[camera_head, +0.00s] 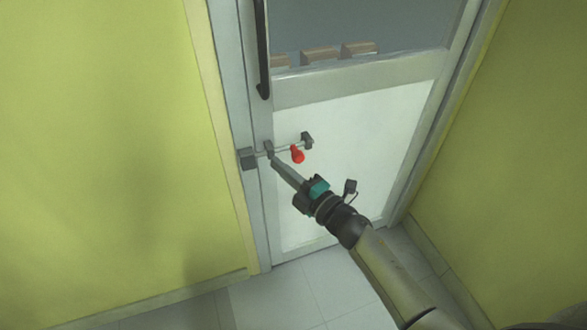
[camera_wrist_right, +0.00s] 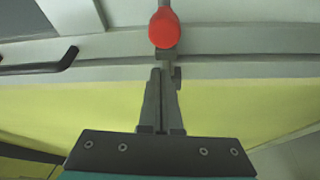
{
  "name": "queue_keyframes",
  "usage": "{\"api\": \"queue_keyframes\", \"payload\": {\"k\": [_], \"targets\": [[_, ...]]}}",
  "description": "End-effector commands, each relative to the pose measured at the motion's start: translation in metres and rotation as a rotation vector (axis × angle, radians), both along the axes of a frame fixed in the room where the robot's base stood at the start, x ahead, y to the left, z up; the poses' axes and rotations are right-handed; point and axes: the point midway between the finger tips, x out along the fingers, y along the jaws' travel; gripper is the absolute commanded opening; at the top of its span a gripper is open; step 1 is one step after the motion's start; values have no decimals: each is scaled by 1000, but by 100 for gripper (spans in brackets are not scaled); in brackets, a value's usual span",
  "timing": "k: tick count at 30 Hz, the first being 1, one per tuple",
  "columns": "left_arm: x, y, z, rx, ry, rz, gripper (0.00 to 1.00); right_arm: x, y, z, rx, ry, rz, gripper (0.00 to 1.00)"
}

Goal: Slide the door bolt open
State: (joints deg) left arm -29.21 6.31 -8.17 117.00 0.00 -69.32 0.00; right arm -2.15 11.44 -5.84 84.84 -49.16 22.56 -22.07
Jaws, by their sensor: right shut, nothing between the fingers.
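The door bolt (camera_head: 283,148) is a thin metal rod held in dark brackets low on the door, with a red knob (camera_head: 298,156). In the head view the rod reaches the dark block (camera_head: 247,158) at the door frame on the left. My right gripper (camera_head: 274,160) is shut and empty, its tips just left of the red knob, close to the middle bracket. In the right wrist view the red knob (camera_wrist_right: 164,28) is above the shut fingertips (camera_wrist_right: 163,72), apart from them. I cannot tell whether the fingers touch the bolt. My left gripper is not in view.
The door (camera_head: 350,130) has a pale lower panel, a window above and a black vertical handle (camera_head: 263,50) above the bolt. Yellow-green walls (camera_head: 90,150) stand on both sides. The tiled floor (camera_head: 300,295) is clear.

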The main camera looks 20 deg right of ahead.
Motion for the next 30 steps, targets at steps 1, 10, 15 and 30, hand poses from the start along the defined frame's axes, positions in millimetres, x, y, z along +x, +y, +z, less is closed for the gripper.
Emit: {"api": "queue_keyframes", "payload": {"k": [1,10,15,30], "targets": [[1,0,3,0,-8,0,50,0,-9,-5,-4,3,-3,0],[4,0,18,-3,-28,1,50,1,-29,-5,-1,2,-1,0],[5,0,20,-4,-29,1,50,1,-30,-5,-1,2,-1,0],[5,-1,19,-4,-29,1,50,3,-77,-5,-4,2,-3,0]]}}
